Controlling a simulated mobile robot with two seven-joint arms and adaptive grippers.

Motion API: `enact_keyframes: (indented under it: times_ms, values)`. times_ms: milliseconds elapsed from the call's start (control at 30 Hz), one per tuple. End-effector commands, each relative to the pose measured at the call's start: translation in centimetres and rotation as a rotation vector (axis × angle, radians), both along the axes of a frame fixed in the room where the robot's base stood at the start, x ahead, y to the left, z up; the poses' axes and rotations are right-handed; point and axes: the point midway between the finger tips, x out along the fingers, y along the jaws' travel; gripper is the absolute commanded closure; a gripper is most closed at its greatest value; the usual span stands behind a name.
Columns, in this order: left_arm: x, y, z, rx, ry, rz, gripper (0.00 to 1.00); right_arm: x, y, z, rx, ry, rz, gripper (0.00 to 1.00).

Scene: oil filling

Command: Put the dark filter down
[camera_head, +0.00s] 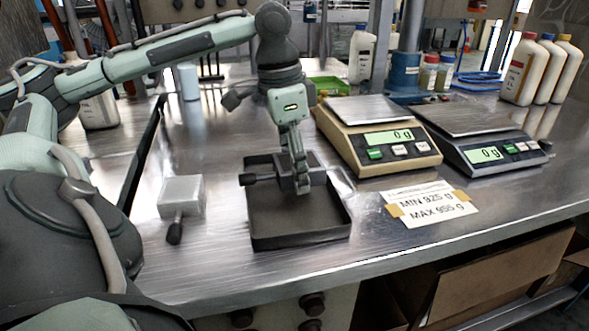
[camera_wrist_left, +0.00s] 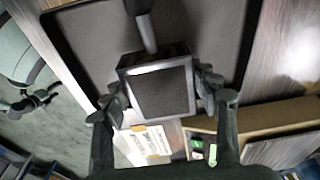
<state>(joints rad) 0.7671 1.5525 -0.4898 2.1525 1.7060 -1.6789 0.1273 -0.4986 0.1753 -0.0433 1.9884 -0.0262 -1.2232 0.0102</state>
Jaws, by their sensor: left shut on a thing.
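The dark filter (camera_head: 312,178), a square block with a dark mesh face and a stub handle pointing left, is in my left gripper (camera_head: 298,170). The wrist view shows the filter (camera_wrist_left: 162,92) between the two fingers (camera_wrist_left: 164,95), its handle towards the top of that picture. It is over the back part of the black shallow tray (camera_head: 300,240). I cannot tell whether it touches the tray. A pale grey filter (camera_head: 181,192) with a dark handle lies on the metal table left of the tray. My right gripper is not in view.
A beige scale (camera_head: 378,138) and a dark scale (camera_head: 480,133), both reading 0 g, stand right of the tray. A MIN 925 g / MAX 955 g label (camera_head: 430,203) lies on the table (camera_head: 220,262). Bottles (camera_head: 525,70) stand at the back. The tray's front part is empty.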

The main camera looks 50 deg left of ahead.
Motion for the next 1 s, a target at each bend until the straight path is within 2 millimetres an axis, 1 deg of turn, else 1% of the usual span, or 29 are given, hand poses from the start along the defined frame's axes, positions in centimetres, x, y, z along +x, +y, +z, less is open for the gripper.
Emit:
enact_keyframes:
  times_ms: [233,600,733,767,900,1000]
  values:
    - [0.0,0.0,0.1,0.000,-0.001,0.000,0.78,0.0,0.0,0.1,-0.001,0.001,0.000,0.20]
    - [0.0,0.0,-1.0,0.001,0.000,0.000,0.78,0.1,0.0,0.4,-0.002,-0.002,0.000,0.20]
    - [0.0,0.0,-1.1,0.001,-0.001,-0.001,0.78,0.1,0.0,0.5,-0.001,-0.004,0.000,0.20]
    - [0.0,0.0,-1.1,0.001,-0.001,-0.001,0.37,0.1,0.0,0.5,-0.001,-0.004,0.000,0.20]
    - [0.0,0.0,-1.1,0.000,0.000,-0.001,0.20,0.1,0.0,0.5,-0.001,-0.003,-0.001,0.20]
    - [0.0,0.0,-1.1,0.000,0.000,0.000,0.20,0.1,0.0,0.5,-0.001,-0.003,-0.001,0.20]
